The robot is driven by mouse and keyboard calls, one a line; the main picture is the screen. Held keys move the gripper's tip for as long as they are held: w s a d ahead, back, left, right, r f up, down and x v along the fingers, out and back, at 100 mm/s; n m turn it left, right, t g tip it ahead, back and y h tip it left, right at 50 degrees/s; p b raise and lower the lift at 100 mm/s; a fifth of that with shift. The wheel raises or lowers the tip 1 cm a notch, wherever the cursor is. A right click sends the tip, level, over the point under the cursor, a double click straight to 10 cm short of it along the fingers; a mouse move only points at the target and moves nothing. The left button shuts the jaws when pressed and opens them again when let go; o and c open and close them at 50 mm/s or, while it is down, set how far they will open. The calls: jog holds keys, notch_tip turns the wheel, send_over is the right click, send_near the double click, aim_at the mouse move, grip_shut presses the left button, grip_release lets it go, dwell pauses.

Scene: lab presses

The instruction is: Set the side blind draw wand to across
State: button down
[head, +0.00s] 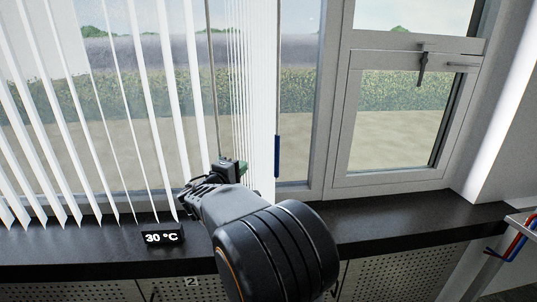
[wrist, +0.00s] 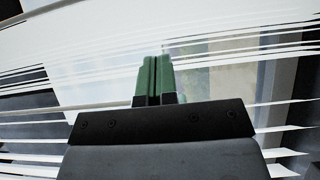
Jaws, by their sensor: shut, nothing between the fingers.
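The draw wand is a thin rod with a dark blue grip (head: 277,156). I cannot make out the blue grip there.
A dark sill (head: 390,226) runs below the window and carries a small display reading 30 °C (head: 162,237). A window with a handle (head: 422,66) is at right. Red and blue tubes (head: 517,240) hang on a pale stand at the right edge. A thin grey upright (head: 213,85) stands behind my gripper.

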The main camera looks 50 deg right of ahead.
jog(key=shift+d, duration=0.1)
jog(key=d+p, duration=0.3)
jog(key=d, duration=1)
jog(key=shift+w, duration=0.4)
